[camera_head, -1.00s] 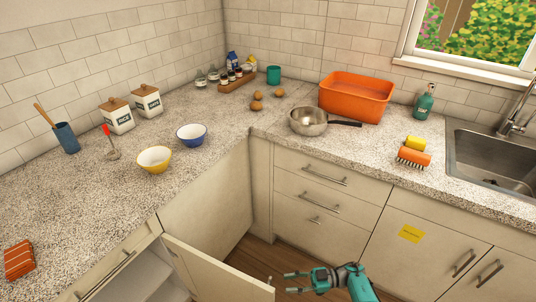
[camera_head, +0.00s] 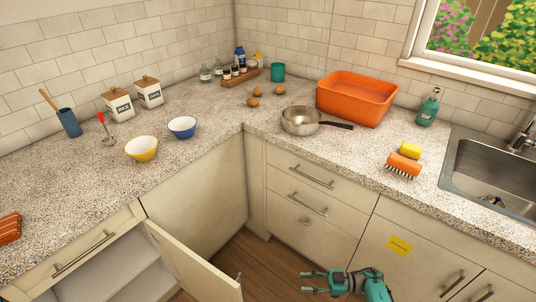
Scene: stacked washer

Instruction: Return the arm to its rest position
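My gripper (camera_head: 308,282) shows at the bottom of the head view, low in front of the drawers and above the wooden floor. It is teal and dark grey, with its fingers pointing left. The two fingers are apart, with nothing between them. Part of my teal arm (camera_head: 375,285) shows to the right of it and runs out of the bottom edge. The gripper appears apart from the open cabinet door to its left.
An open cabinet door (camera_head: 195,265) juts out at lower left, near my gripper. Drawers (camera_head: 300,200) stand behind it. The counter holds an orange basin (camera_head: 356,97), a pan (camera_head: 300,120), a yellow bowl (camera_head: 141,148) and a blue bowl (camera_head: 182,127). Floor shows between door and drawers.

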